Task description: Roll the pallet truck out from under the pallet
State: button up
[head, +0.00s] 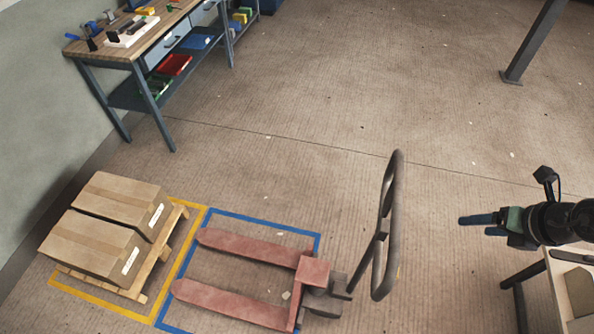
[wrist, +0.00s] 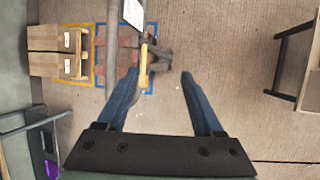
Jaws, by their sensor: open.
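The red pallet truck (head: 240,300) stands inside a blue floor outline, and its dark loop handle (head: 397,215) rises at its right end. Its forks point left towards the wooden pallet (head: 160,262). Their tips end just right of the pallet, with a narrow gap. Two brown boxes (head: 120,200) sit on the pallet inside a yellow outline. My gripper (head: 470,225) is open and empty, right of the handle and apart from it. In the wrist view its blue fingers (wrist: 160,76) are spread, with the truck (wrist: 128,42) beyond the left finger and partly hidden.
A workbench (head: 130,55) with tools and coloured bins stands at the upper left by the wall. A grey post (head: 530,45) stands at the upper right. A table (head: 555,285) is at the lower right, near my arm. The middle floor is clear.

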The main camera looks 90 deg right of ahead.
jog(key=shift+s+a+r, duration=0.1)
jog(key=shift+s+r, duration=0.15)
jog(key=shift+r, duration=0.5)
jog(key=shift+s+r, duration=0.2)
jog(key=shift+r, duration=0.5)
jog(key=shift+s+a+r, duration=0.1)
jog(key=shift+s+r, duration=0.15)
jog(key=shift+r, duration=0.5)
